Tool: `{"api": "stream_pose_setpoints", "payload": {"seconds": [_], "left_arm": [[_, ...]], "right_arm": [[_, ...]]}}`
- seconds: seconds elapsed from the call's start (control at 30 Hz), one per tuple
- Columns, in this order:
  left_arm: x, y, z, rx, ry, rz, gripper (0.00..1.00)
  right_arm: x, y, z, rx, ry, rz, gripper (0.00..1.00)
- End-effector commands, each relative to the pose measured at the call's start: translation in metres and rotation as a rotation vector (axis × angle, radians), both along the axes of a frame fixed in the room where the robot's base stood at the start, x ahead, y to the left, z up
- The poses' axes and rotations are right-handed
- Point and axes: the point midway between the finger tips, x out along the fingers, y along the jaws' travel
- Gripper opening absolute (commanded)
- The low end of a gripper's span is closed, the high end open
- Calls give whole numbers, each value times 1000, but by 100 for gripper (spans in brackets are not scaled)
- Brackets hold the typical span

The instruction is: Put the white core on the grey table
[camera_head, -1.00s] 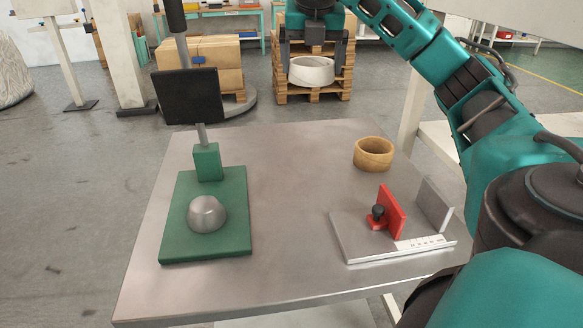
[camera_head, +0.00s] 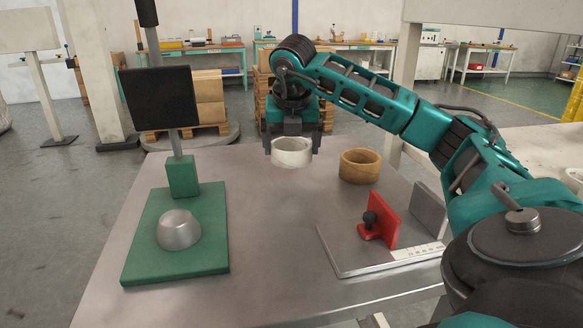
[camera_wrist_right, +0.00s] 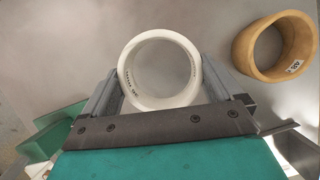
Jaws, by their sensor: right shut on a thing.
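The white core (camera_head: 291,153) is a short, wide ring. My right gripper (camera_head: 291,146) is shut on it, with a finger on each side, and holds it at the far part of the grey table (camera_head: 268,225). In the right wrist view the core (camera_wrist_right: 160,101) sits between the two fingers, its open middle facing the camera. I cannot tell for sure whether its underside touches the table. My left gripper is not in view.
A brown cardboard core (camera_head: 360,166) stands on the table just right of the white one. A green fixture (camera_head: 140,248) with a metal dome is at the left. A grey plate with a red stop (camera_head: 383,222) is at the right. The table's middle is clear.

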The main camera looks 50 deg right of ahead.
Motion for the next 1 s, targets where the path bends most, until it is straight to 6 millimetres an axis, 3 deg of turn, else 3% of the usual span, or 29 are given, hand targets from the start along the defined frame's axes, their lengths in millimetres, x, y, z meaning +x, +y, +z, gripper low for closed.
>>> {"api": "stream_pose_setpoints", "payload": {"seconds": [0.3,0.7,0.73,1.0], "left_arm": [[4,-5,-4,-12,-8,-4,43],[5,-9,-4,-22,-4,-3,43],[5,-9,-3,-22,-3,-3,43],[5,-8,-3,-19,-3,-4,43]], "right_arm": [[-1,-1,-41,-1,3,-1,64],[0,0,-47,0,0,0,64],[0,0,-45,0,0,0,96],[0,0,-44,0,0,0,100]]}}
